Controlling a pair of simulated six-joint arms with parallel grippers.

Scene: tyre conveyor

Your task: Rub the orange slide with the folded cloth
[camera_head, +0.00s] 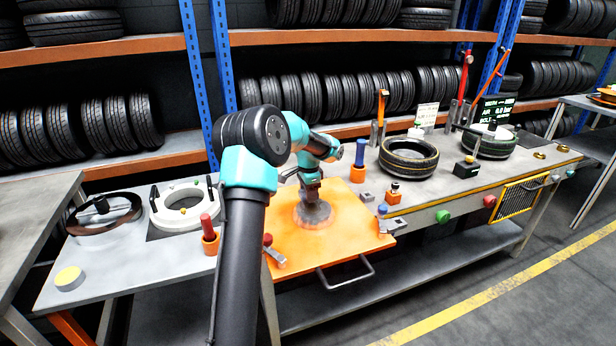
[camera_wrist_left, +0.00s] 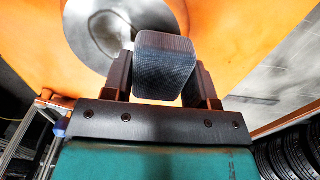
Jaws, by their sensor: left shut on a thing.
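The orange slide (camera_head: 352,232) is a flat square plate at the middle front of the bench, with a metal handle at its front edge. It also fills much of the left wrist view (camera_wrist_left: 245,45). A round grey patch (camera_head: 312,214) lies near its middle. My left gripper (camera_head: 311,188) points down over this patch. In the left wrist view my left gripper (camera_wrist_left: 162,75) is shut on the folded cloth (camera_wrist_left: 165,68), a dark grey-blue ribbed block. The cloth is close above or on the slide; I cannot tell if they touch. My right gripper is not in view.
A white ring fixture (camera_head: 184,207) stands left on the bench, a tyre (camera_head: 408,157) to the right. Orange-based posts, one red (camera_head: 207,222) and one blue (camera_head: 359,155), stand beside the slide. A clamp (camera_head: 273,256) sits at its front left edge. Tyre racks stand behind.

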